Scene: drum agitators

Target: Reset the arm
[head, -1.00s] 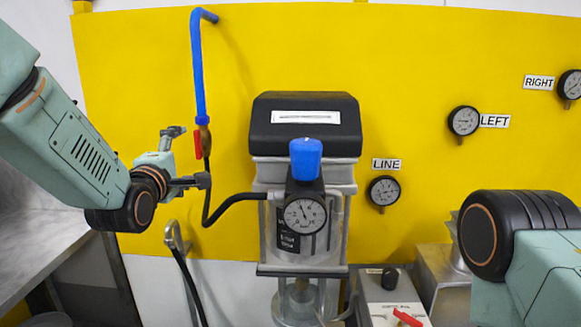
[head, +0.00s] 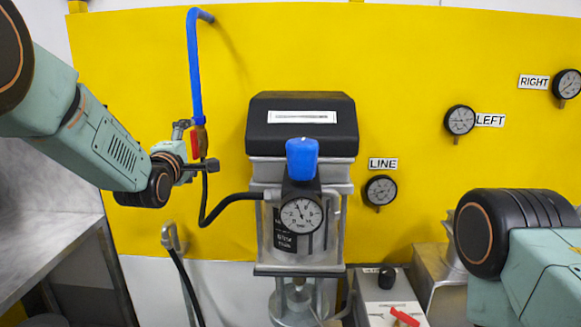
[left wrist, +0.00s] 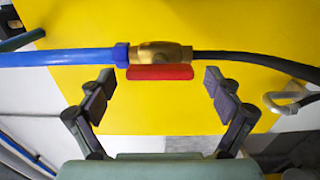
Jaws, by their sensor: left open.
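My left gripper (head: 196,148) is open in front of the valve on the blue pipe (head: 195,70). In the left wrist view its two fingers (left wrist: 158,84) are spread on either side of the red valve handle (left wrist: 160,72), with a gap to it and nothing held. The handle lies along the pipe, beside the brass valve body (left wrist: 160,53). In the head view the red handle (head: 199,141) shows partly behind the gripper. My right arm shows at the lower right, but its gripper is out of view.
A black-topped drum agitator (head: 302,125) with a blue knob (head: 302,158) and gauge (head: 301,214) stands right of the pipe. A black hose (head: 225,203) joins it to the valve. A control box with a red switch (head: 404,317) sits lower right. A metal table (head: 45,245) is at left.

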